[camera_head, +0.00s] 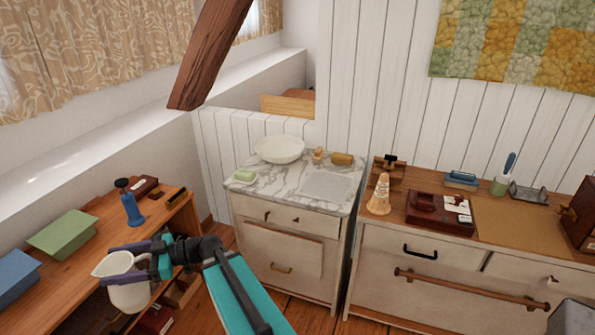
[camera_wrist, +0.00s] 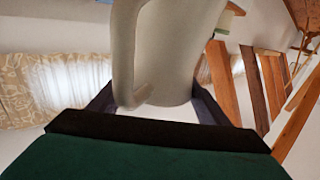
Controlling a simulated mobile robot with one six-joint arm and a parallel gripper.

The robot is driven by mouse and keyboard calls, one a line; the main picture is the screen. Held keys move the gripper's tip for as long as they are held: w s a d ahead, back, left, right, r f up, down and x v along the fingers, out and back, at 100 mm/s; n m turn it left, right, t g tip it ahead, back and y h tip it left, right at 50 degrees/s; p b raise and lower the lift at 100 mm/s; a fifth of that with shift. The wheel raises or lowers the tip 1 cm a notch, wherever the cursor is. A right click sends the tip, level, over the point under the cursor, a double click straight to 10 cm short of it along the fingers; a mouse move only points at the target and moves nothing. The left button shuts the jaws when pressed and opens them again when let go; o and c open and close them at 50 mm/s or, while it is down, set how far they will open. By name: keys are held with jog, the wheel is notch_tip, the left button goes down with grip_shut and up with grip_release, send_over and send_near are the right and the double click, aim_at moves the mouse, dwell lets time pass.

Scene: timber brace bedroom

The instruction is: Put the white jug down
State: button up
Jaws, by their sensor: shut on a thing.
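The white jug (camera_head: 128,283) is in my gripper (camera_head: 130,265) at the lower left of the head view, at the right edge of the wooden desk in the picture. My gripper's dark fingers are on either side of the jug, shut on it. The jug looks upright. In the wrist view the jug (camera_wrist: 185,50) fills the upper middle, with its handle towards the camera and its top cut off. I cannot tell whether its base is touching anything.
A marble-topped washstand (camera_head: 265,188) bears a white basin (camera_head: 280,149). A dresser (camera_head: 440,262) with several items stands right. A timber brace (camera_head: 210,50) slants overhead.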

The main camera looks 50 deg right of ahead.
jog(key=w+d+r+m+t+h, duration=0.15)
jog(key=d+m+h, duration=0.3)
jog(key=d, duration=0.65)
jog(key=w+d+r+m+t+h+b, duration=0.1)
jog(key=d+r+m+t+h, duration=0.3)
jog(key=d, duration=0.7)
jog(key=w+d+m+t+h, duration=0.15)
jog(key=d+h, duration=0.45)
jog(key=d, duration=0.6)
jog(key=s+d+m+g+h, duration=0.2)
jog(key=s+d, duration=0.4)
jog(key=d, duration=0.4)
jog(key=s+d+f+m+g+h+b, duration=0.1)
jog(key=s+d+m+h, duration=0.4)
jog(key=d, duration=0.5)
jog(key=s+d+m+g+h, duration=0.3)
jog(key=s+d+h, duration=0.4)
jog(key=d, duration=0.3)
jog(key=shift+s+d+f+m, duration=0.15)
jog(key=shift+s+d+m, duration=0.25)
jog(key=shift+s, duration=0.35)
jog(key=shift+d, duration=0.1)
jog(key=w+d+f+p, duration=0.1)
jog(key=w+d+p, duration=0.2)
jog(key=d, duration=1.1)
jog(key=shift+w+d+f, duration=0.15)
jog(key=shift+w+f, duration=0.05)
jog(key=shift+w, duration=0.5)
